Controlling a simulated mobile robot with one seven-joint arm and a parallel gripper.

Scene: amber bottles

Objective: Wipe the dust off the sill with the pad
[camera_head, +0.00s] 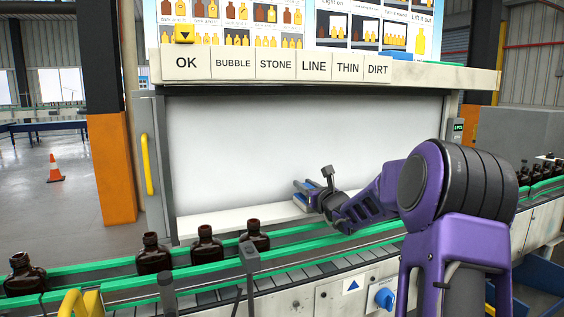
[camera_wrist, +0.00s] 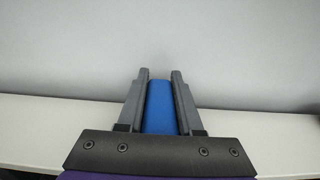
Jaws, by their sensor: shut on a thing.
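My gripper (camera_wrist: 160,98) is shut on a blue pad (camera_wrist: 161,108), which sits between the two grey fingers in the wrist view. In the head view my gripper (camera_head: 307,196) is at the sill (camera_head: 225,224), a pale ledge along the foot of a white lit panel (camera_head: 290,140). The pad shows there only as a small bit of blue. The sill also shows in the wrist view (camera_wrist: 50,125), running left to right behind the fingers. I cannot tell whether the pad touches the sill. No dust can be made out on the visible sill.
Several amber bottles (camera_head: 154,254) stand on a conveyor with green rails (camera_head: 120,284) in front of the sill. A post (camera_head: 250,268) rises at the conveyor's near side. A yellow handle (camera_head: 146,164) is left of the panel. Labelled plates (camera_head: 275,64) line the shelf above.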

